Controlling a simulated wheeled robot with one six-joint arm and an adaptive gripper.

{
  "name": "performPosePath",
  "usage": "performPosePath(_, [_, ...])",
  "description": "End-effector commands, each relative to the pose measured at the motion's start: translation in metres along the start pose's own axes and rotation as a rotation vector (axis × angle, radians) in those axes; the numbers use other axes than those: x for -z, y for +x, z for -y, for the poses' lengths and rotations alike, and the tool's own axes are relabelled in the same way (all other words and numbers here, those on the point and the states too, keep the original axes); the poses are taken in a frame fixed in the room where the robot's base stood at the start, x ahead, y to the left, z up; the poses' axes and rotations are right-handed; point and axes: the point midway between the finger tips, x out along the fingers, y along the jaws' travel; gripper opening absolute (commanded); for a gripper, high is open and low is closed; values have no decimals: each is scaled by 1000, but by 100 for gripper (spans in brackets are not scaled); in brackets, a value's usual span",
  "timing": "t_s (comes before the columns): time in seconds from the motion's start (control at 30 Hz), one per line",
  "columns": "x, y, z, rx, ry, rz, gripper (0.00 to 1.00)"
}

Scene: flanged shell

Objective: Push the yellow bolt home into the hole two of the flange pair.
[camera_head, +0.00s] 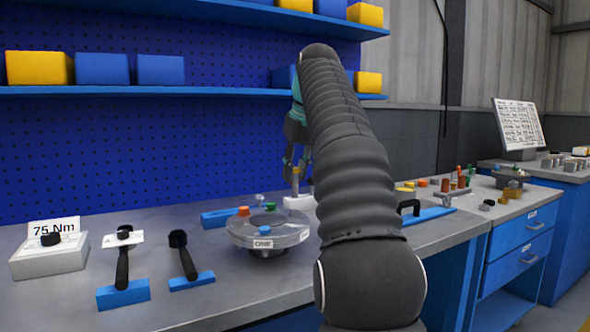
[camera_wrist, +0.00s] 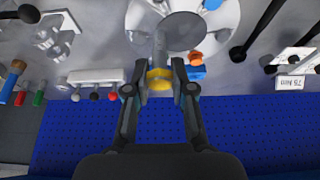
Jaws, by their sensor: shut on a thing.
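The flange pair (camera_head: 240,234) is a round, clear-looking disc on the bench with a label reading ONE. Orange, blue and green bolt heads show on it. In the wrist view its pale disc (camera_wrist: 225,22) is at the top. My gripper (camera_wrist: 159,88) is shut on the yellow bolt (camera_wrist: 159,80), with a finger on each side of its head. The grey shank points away from the gripper and overlaps the flange edge in that view. In the head view my gripper (camera_head: 298,160) is behind the flange, partly hidden by my arm. Hole two cannot be made out.
A white block (camera_head: 299,203) stands behind the flange. Black-handled tools (camera_head: 122,268) on blue stands and a 75 Nm box (camera_head: 48,258) are at left. A black-handled blue item (camera_head: 425,215) and small coloured parts are at right. A pegboard (camera_head: 180,150) rises behind.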

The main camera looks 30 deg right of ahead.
Motion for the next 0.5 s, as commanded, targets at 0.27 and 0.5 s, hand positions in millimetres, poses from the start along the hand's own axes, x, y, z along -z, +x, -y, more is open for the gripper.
performPosePath(0.27, [-7,17,0,0,-1,0,0])
performPosePath(0.5, [-15,36,0,0,-1,0,0])
